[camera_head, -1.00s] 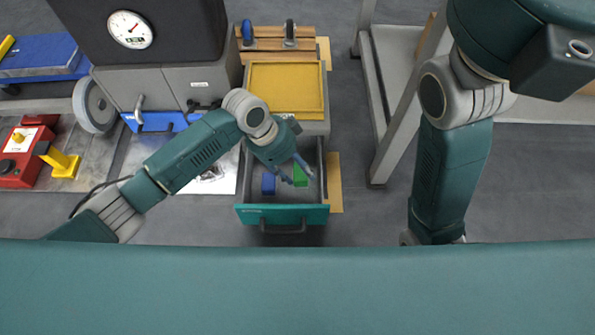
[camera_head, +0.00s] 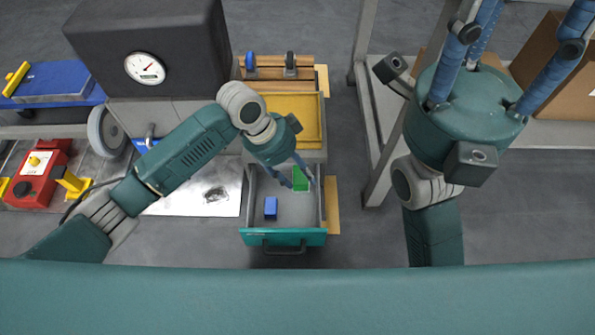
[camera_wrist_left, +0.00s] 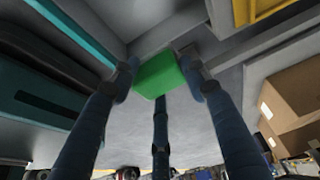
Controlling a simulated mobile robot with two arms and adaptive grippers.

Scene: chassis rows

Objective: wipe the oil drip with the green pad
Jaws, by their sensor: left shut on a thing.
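The green pad (camera_head: 300,179) is between the fingers of my left gripper (camera_head: 297,178), inside the open drawer's outline. In the left wrist view the pad (camera_wrist_left: 158,75) is gripped between the blue fingertips (camera_wrist_left: 160,80). I cannot tell whether it touches the drawer floor. A dark oil drip (camera_head: 215,193) lies on the bright metal sheet (camera_head: 180,202), left of the drawer and apart from my left gripper. My right gripper (camera_head: 522,30) is at the upper right, its blue fingers spread and empty, some tips cut off by the frame edge.
The drawer (camera_head: 284,238) has a teal front and holds a blue block (camera_head: 270,207). A yellow tray (camera_head: 295,115) sits behind it. A dark gauge box (camera_head: 150,50) and a red device (camera_head: 38,178) stand left. A grey frame post (camera_head: 388,150) stands right.

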